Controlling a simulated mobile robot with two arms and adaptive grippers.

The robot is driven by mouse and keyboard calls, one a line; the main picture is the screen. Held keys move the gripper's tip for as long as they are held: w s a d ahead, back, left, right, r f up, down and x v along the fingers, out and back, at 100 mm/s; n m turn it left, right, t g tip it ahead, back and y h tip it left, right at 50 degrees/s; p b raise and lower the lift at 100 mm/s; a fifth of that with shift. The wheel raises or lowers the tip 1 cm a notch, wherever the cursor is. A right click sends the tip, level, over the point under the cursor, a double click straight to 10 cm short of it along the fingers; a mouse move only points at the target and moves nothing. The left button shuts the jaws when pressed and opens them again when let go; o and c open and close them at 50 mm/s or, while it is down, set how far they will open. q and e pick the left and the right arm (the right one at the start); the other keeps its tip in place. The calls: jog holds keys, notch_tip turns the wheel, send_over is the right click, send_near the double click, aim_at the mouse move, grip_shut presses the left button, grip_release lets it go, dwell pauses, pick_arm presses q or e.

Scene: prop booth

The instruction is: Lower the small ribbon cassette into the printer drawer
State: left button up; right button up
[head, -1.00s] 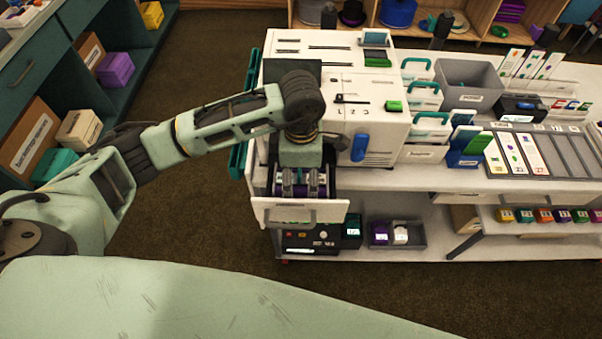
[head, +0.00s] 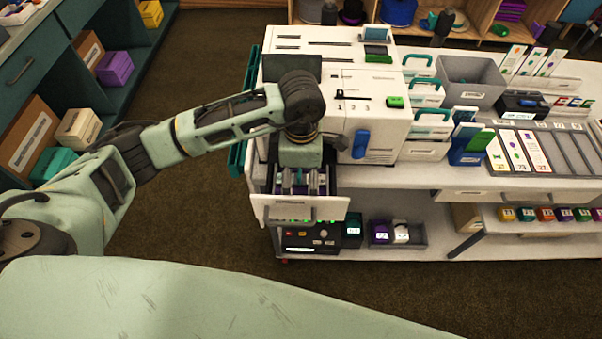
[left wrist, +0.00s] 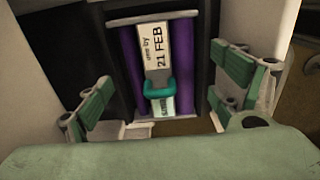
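The printer drawer (head: 265,212) is pulled out at the front of the white printer (head: 382,130). In the left wrist view the ribbon cassette (left wrist: 158,46) has purple sides, a white label reading "use by 21 FEB" and a teal handle. It lies inside the dark drawer well. My left gripper (left wrist: 168,95) points down over the drawer, with its green-padded fingers spread on either side of the handle. Gaps show between the pads and the cassette. In the head view the gripper and drawer front hide most of the cassette. My right gripper is out of view.
A grey bin (head: 470,82), teal-handled white boxes (head: 424,122) and a slotted card tray (head: 545,152) stand right of the printer. A black device (head: 311,238) and a grey tray (head: 415,233) sit on the shelf below. The floor in front is clear.

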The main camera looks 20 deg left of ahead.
pick_arm(q)
jog(key=shift+r, duration=0.15)
jog(key=shift+r, duration=0.3)
notch_tip(320, 180, up, 11)
jog(key=shift+s, duration=0.1)
dwell(1.0)
